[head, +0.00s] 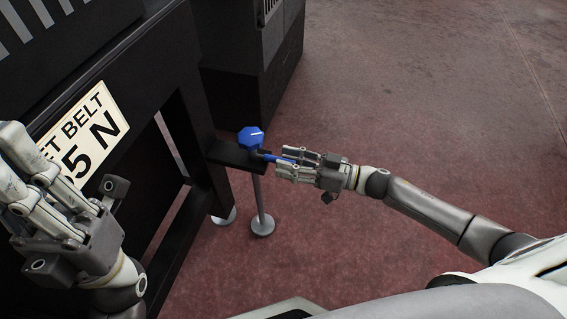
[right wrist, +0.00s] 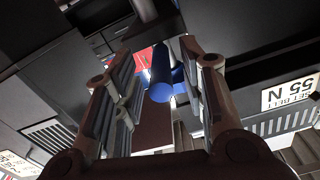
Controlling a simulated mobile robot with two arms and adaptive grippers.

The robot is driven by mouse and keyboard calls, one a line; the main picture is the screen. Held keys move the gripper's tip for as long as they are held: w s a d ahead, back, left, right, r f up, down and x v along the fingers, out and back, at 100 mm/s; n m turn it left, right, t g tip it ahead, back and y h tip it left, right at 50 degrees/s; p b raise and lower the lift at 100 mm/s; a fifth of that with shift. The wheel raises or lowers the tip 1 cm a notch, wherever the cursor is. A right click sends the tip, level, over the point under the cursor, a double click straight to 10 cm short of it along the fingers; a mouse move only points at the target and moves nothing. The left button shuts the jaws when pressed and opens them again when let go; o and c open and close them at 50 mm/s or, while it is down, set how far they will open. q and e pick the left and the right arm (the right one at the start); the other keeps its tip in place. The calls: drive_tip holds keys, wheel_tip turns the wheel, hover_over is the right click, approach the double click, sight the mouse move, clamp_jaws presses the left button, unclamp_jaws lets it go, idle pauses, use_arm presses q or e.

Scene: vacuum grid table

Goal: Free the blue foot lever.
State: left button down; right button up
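The blue lever (head: 281,159) is a short blue rod that sticks out to the right from beside a black ledge. A blue octagonal knob (head: 250,137) with a white mark sits at the ledge's end. My right gripper (head: 287,160) reaches in from the right, with its fingers around the rod's outer end. In the right wrist view the blue rod (right wrist: 160,76) lies between the two fingers, with gaps showing beside it. My left gripper (head: 35,185) is at the left edge, its fingers apart and empty, well away from the lever.
The black machine frame (head: 185,75) fills the left, with a cream label (head: 85,135) on it. A dark cabinet (head: 250,85) stands behind. The reddish floor (head: 420,90) at right is clear.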

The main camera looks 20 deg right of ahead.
drive_tip(key=shift+x, duration=0.75)
clamp_jaws()
